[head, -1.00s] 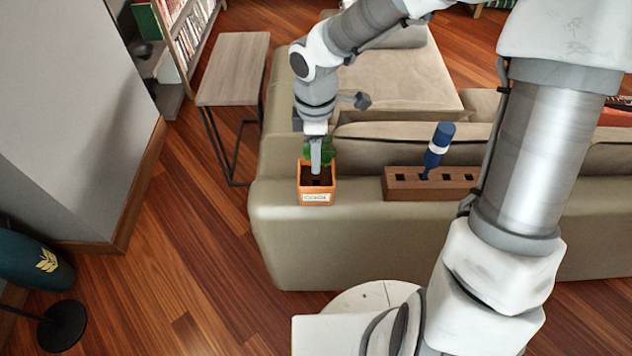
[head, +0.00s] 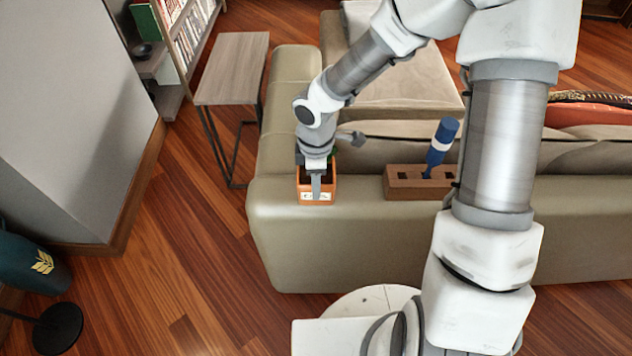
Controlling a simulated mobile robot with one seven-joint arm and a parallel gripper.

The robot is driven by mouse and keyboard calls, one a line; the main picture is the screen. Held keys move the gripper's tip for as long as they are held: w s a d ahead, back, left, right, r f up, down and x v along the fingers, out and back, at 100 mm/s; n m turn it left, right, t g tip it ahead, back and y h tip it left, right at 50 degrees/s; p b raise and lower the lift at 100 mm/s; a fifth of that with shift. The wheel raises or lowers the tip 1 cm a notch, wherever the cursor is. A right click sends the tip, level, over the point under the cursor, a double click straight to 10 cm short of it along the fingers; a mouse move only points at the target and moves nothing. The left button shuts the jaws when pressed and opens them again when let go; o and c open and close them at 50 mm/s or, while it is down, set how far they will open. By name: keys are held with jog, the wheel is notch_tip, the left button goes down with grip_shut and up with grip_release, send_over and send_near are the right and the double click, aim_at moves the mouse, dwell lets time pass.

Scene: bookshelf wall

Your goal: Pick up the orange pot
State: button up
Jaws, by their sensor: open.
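The orange pot (head: 328,190) is a small square planter with a white label on its front. It stands upright on the top of the sofa back, near its left corner. My gripper (head: 316,190) is open and points down at the pot, with a finger showing in front of the label side. My wrist hides most of the pot's inside and the green plant. I cannot tell whether the fingers touch the pot.
A wooden block with holes (head: 405,182) and a blue bottle-like object (head: 441,147) in it stand to the right on the sofa back (head: 290,225). A side table (head: 232,68) is at the left. A bookshelf (head: 185,40) stands behind it.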

grip_shut()
jog(key=shift+w, duration=0.1)
dwell(1.2)
